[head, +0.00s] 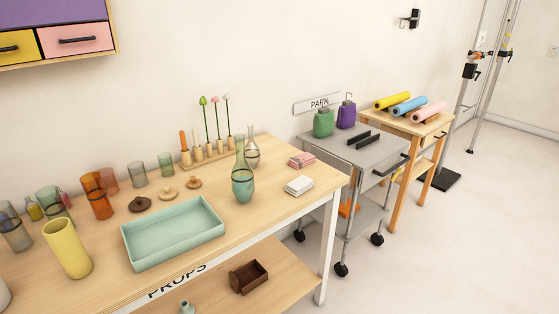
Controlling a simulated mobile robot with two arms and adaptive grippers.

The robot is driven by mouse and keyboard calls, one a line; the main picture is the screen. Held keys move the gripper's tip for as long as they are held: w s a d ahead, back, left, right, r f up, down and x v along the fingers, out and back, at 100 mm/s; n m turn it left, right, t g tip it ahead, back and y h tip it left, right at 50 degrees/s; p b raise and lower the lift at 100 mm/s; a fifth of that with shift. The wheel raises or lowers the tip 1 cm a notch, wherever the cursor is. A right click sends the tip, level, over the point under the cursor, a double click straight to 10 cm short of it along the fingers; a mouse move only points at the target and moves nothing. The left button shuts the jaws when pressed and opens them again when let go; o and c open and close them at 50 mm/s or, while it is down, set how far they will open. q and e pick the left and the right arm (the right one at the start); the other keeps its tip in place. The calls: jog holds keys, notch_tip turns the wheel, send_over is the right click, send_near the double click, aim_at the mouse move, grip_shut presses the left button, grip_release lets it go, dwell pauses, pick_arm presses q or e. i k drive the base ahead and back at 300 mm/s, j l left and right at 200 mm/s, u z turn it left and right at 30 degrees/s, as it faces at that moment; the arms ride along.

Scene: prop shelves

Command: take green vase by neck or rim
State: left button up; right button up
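The green vase (243,185) is a translucent, round-bodied vase with a narrow neck and a dark ring around it. Neither of my grippers shows in the head view.
Folded pink cloths (301,160) and white cloths (299,186) lie right of the vase. A wooden rack (212,155) with flower stems stands behind. A yellow vase (67,249) and several glasses stand left. A grey cart (352,150) stands to the right.

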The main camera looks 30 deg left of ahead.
aim_at(243, 185)
jog(key=i+l+u, duration=0.1)
jog(key=i, duration=0.3)
jog(key=i+l, duration=0.1)
jog(key=i, duration=0.35)
jog(key=i+l+u, duration=0.15)
jog(key=i, duration=0.25)
